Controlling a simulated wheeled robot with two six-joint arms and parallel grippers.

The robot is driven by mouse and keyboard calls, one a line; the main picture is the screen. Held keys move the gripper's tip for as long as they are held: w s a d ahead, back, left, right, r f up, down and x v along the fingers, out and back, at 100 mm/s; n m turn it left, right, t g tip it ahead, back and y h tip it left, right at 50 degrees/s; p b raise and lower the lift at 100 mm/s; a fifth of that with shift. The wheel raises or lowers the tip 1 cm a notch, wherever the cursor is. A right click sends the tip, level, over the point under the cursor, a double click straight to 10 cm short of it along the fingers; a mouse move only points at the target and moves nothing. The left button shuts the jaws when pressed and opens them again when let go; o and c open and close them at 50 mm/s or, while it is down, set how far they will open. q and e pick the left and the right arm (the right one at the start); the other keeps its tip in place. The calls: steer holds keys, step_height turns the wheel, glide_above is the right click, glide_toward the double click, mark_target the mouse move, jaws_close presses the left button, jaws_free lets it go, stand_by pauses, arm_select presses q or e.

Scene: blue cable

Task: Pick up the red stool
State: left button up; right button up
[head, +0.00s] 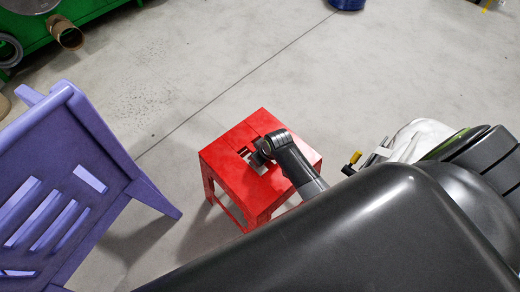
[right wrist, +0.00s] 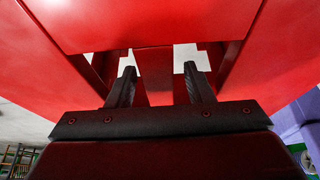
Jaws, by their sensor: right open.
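The red stool (head: 228,172) stands upright on the floor near the middle of the head view. Its square seat has slot openings around a central strip. My right gripper (head: 257,158) is at the seat's openings, reaching in from the right. In the right wrist view, the stool (right wrist: 150,25) fills the upper part, and my right gripper (right wrist: 159,72) is open. Its two fingers point at the two openings, one on each side of the red central strip (right wrist: 156,75). I cannot tell whether they touch it. My left gripper is not in view.
A purple plastic chair (head: 88,135) stands left of the stool. A green unit (head: 90,12) with a brown tube (head: 66,33) is at the top left. A blue object (head: 346,4) is at the top edge. The grey floor (head: 400,75) behind the stool is clear.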

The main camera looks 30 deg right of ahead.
stand_by(0.3)
jaws_close()
steer(key=shift+f, duration=0.1)
stand_by(1.1)
steer(key=shift+w, duration=0.1)
